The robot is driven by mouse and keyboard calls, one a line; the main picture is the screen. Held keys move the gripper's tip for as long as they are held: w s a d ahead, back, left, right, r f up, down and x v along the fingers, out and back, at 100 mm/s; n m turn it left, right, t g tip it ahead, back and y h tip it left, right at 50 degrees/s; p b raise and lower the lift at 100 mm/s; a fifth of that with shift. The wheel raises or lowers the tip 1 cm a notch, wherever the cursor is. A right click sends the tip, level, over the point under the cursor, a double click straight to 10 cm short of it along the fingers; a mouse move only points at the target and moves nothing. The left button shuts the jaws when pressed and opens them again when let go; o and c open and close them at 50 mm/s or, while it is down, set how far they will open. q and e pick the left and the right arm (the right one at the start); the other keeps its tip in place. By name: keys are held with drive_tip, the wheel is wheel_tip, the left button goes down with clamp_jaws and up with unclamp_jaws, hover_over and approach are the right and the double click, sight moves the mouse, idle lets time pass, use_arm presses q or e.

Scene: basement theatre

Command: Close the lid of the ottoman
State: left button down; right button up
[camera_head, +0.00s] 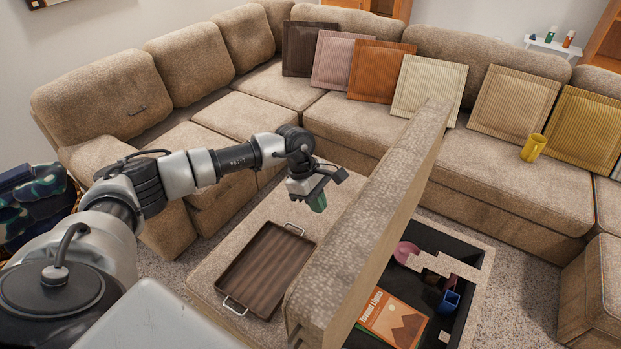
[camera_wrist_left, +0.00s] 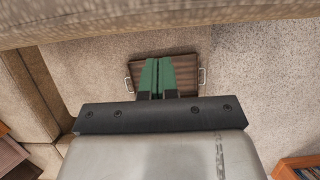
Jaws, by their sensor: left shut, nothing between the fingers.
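The beige ottoman lid (camera_head: 375,225) stands raised, close to upright, in the middle of the head view. The ottoman's open storage box (camera_head: 487,262) shows to the right of it, with things inside. My left gripper (camera_head: 318,203) is on the left side of the lid, above the ottoman's flat left part (camera_head: 262,212). Its green fingers are shut and empty; in the left wrist view the fingers (camera_wrist_left: 157,75) lie side by side. The gripper appears apart from the lid. A beige edge (camera_wrist_left: 160,22) crosses the top of the wrist view. My right gripper is not in view.
A brown tray (camera_head: 267,268) with metal handles lies on the ottoman's left part. The box holds a book (camera_head: 393,322), a pink bowl (camera_head: 406,252) and a blue item (camera_head: 449,302). A sectional sofa (camera_head: 507,170) wraps around behind, with several cushions and a yellow cup (camera_head: 533,147).

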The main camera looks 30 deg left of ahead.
sight(335, 225)
use_arm(q)
drive_tip(key=d, duration=0.2)
drive_tip(key=d+f+p, duration=0.1)
drive_tip(key=shift+s+d+f, duration=0.15)
drive_tip(key=shift+d+f, duration=0.05)
drive_tip(key=shift+d, duration=0.15)
